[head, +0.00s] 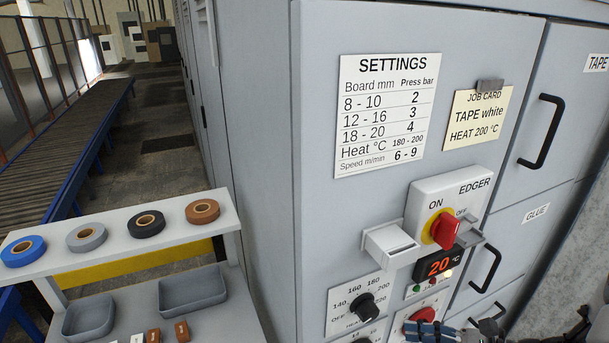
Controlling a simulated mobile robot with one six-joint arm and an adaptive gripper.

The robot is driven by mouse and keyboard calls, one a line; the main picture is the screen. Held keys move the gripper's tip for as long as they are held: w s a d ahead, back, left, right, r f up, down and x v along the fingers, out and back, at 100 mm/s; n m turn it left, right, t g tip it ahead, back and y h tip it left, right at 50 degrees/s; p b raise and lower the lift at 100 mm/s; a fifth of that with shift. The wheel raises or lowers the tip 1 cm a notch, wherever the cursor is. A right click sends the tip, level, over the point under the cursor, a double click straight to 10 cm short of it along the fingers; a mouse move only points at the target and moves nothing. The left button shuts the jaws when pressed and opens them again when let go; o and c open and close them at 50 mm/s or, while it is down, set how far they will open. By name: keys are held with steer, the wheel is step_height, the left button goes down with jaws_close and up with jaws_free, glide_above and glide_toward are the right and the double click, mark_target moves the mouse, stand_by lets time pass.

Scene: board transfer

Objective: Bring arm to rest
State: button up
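Parts of my arm, grey with blue, show at the bottom edge, low in front of the grey machine cabinet (265,150). Dark parts at the bottom right may belong to my gripper (583,324), but they are cut off by the frame. I cannot see its fingertips or whether it holds anything. The arm overlaps the lower part of the panel in the picture; whether it touches the panel cannot be told.
The panel has a red EDGER switch (444,230), a display reading 20 °C (439,265), a heat knob (363,306) and black handles (541,131). A shelf (178,235) with tape rolls stands at left. A roller conveyor (70,145) and open floor (150,125) lie beyond.

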steer(key=s+a+r+n+g+h, duration=0.4)
steer(key=s+a+r+n+g, duration=0.25)
steer(key=a+n, duration=0.45)
steer(key=s+r+n+t+h, duration=0.4)
steer(key=s+r+n+h, duration=0.2)
steer(key=n, duration=0.9)
step_height(320, 180, up, 3)
steer(key=h, duration=0.2)
steer(key=shift+s+h, duration=0.15)
steer(key=shift+h, duration=0.15)
steer(key=shift+f, duration=0.1)
